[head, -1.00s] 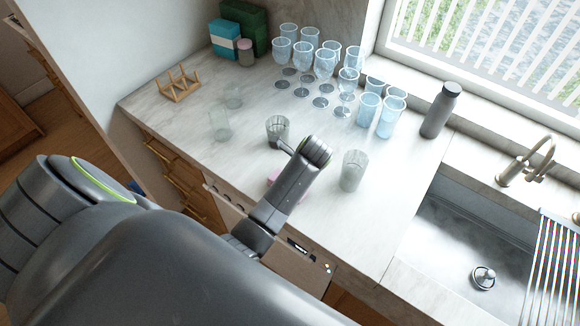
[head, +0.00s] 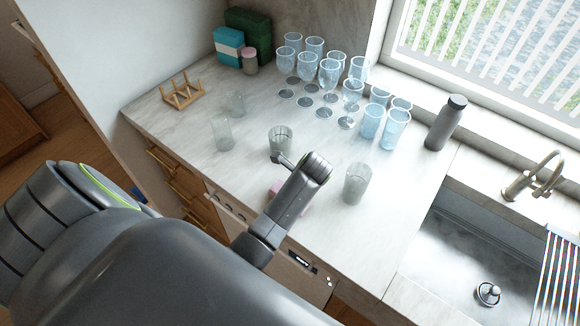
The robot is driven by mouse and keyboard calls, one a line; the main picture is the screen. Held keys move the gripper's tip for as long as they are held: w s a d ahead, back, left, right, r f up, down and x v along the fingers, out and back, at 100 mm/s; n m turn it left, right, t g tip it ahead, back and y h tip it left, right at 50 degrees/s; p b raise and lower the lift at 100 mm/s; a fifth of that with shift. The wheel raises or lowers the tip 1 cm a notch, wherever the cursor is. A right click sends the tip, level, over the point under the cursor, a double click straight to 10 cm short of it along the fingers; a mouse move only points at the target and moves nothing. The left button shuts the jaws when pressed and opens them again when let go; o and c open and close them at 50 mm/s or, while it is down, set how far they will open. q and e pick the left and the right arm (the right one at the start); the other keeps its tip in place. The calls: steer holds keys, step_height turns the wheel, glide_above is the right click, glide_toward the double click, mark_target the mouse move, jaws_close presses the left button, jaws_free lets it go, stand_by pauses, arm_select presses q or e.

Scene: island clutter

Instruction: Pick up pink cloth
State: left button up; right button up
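The pink cloth (head: 276,188) lies near the front edge of the counter, mostly hidden behind my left arm. Only small pink parts show on either side of the arm link. My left arm reaches in from the lower left over the cloth. A small part of my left gripper (head: 281,158) shows beside the wrist, in front of a clear glass. The wrist hides the rest of it, so I cannot tell whether it is open or touches anything. My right gripper is not in view.
Clear glasses (head: 357,184) stand close on both sides of the wrist. Several stemmed glasses and blue tumblers (head: 393,129) stand at the back, beside a grey bottle (head: 446,123). A wooden rack (head: 183,94) is at the left, the sink (head: 460,255) at the right.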

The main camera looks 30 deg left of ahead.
arm_select(q)
steer(key=c, duration=1)
steer(key=shift+c, duration=0.3)
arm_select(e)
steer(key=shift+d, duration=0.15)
arm_select(q)
steer(key=shift+r, duration=0.15)
